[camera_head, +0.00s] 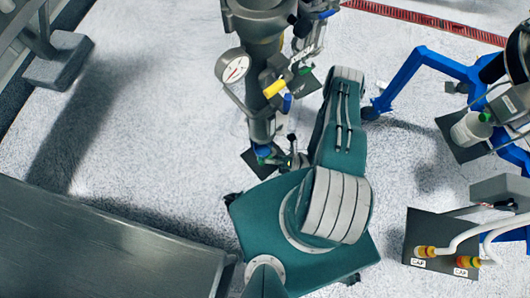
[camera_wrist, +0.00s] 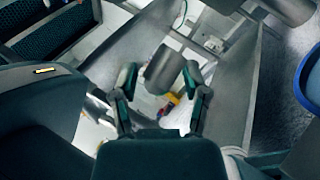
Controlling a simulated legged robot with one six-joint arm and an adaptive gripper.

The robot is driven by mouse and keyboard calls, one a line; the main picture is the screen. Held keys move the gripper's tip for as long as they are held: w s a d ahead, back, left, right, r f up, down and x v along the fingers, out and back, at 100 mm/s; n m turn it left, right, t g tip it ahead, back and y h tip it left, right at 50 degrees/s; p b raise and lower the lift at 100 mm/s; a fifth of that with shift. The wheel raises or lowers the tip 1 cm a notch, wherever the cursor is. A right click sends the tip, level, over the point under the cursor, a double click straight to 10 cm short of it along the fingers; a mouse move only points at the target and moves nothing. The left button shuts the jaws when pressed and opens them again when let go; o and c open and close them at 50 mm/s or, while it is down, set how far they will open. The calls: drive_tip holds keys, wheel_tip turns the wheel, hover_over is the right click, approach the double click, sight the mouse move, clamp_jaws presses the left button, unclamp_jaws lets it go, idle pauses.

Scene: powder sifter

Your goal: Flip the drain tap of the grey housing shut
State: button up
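The grey housing (camera_head: 262,50) stands upright at the top centre of the head view, with a round gauge (camera_head: 233,68) on its left side. A yellow handle (camera_head: 274,88) and a blue-tipped part (camera_head: 287,103) stick out on its right. A small blue part (camera_head: 263,151) sits near its foot; I cannot tell which of these is the drain tap. In the wrist view my gripper (camera_wrist: 160,75) is open, its two teal fingers apart. A grey cylinder (camera_wrist: 163,70) shows between them, contact unclear. A small yellow and red part (camera_wrist: 168,104) shows below the cylinder.
A blue frame (camera_head: 440,62) stands at the right, near a white container (camera_head: 470,129). White hoses with yellow fittings (camera_head: 427,251) are at the lower right. A dark metal surface (camera_head: 90,245) fills the lower left. Pale floor (camera_head: 165,100) is clear left of the housing.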

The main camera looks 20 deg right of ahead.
idle(0.3)
drive_tip(key=v, duration=1.2)
drive_tip(key=shift+f, duration=0.1)
